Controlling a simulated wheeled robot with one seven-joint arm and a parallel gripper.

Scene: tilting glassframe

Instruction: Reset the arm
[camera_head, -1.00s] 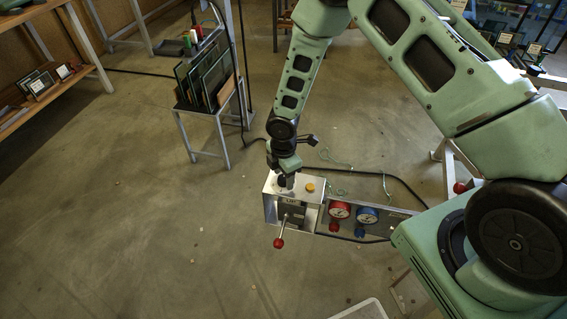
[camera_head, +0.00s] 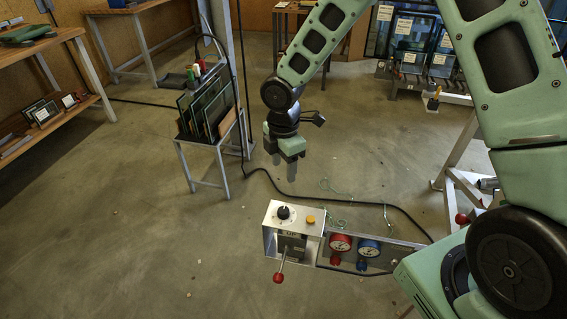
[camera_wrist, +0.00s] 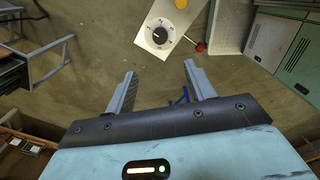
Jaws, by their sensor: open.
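My green arm reaches across the head view from the right. My gripper (camera_head: 287,172) points down above the floor, up and behind the control box in the picture, and touches nothing. In the wrist view my gripper (camera_wrist: 158,88) shows two grey fingers spread apart with nothing between them. The silver control box (camera_head: 270,236) has a black knob (camera_head: 283,212), a yellow button (camera_head: 310,219) and a red-ended lever (camera_head: 278,277). In the wrist view the dial knob (camera_wrist: 159,36) lies ahead of the fingers, clear of them.
A red gauge (camera_head: 340,244) and a blue gauge (camera_head: 368,248) sit right of the box. A small stand with glass panes (camera_head: 208,108) is left of my gripper. A black cable (camera_head: 380,197) crosses the floor. Shelves (camera_head: 40,52) line the left. Open floor lies at front left.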

